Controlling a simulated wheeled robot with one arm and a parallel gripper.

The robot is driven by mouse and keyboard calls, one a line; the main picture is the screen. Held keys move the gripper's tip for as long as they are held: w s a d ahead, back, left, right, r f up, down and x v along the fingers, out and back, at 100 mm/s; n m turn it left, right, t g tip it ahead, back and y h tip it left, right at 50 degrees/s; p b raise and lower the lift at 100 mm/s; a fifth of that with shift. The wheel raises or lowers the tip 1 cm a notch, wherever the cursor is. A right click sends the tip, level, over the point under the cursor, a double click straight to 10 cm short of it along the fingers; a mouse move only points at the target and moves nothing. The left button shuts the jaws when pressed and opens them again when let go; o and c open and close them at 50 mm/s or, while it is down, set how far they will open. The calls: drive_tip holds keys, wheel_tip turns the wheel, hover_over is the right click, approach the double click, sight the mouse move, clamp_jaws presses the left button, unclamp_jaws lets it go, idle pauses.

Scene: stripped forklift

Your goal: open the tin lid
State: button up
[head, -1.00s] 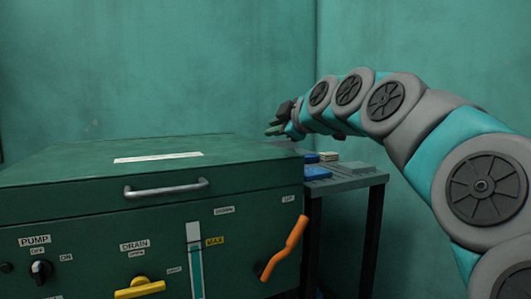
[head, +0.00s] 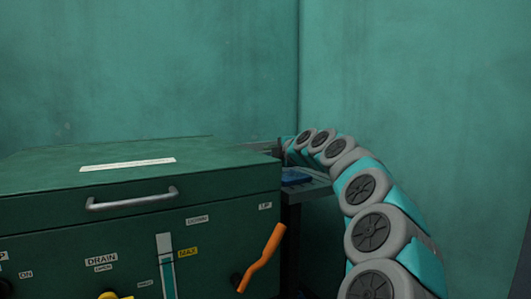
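No tin can be made out for certain. A small, flat blue object (head: 296,178) lies on the grey side table (head: 318,190), right of the big green cabinet; it is partly hidden and too small to tell whether it is a tin or its lid. My gripper (head: 283,152) is at the far end of my arm, above the table's left part and behind the cabinet's right top edge. Its dark fingers point down close to the blue object. Whether they touch anything, or are open or shut, cannot be seen.
The green cabinet (head: 60,225) fills the left, with a closed top, a grey bar handle (head: 132,199), an orange lever (head: 261,258) and a level gauge (head: 166,265). Green walls (head: 420,80) stand behind. My arm covers the table's right side.

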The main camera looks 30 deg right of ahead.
drive_tip(key=shift+x, duration=1.5)
clamp_jaws()
idle(0.4)
